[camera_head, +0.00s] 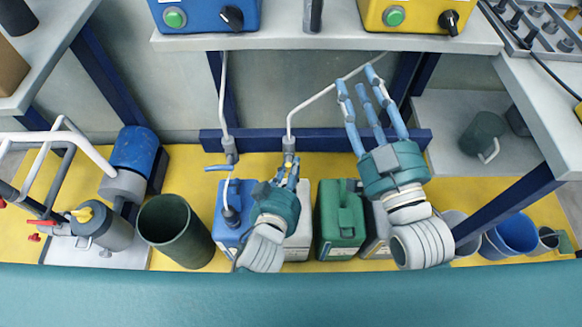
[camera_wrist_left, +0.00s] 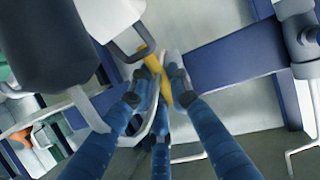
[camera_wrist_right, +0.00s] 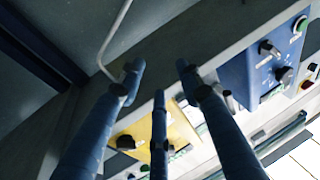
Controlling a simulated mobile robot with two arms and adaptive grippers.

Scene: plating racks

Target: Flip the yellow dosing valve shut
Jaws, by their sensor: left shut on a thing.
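The yellow dosing valve (camera_head: 290,157) sits at the lower end of a white pipe, on the blue crossbar. Its yellow handle (camera_wrist_left: 151,62) shows in the left wrist view between my fingers, slanting across the picture. My left gripper (camera_head: 291,172) is shut on this handle from below; its fingers hide part of the valve. My right gripper (camera_head: 366,88) is raised to the right of the valve, fingers spread and empty. In the right wrist view its fingertips (camera_wrist_right: 158,75) are apart with nothing between them.
A second valve with a blue lever (camera_head: 218,168) hangs to the left on the same crossbar (camera_head: 262,141). Blue (camera_head: 226,232) and green (camera_head: 340,222) canisters stand below. A dark green bin (camera_head: 172,228) stands left. Control boxes (camera_head: 205,14) sit on the shelf above.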

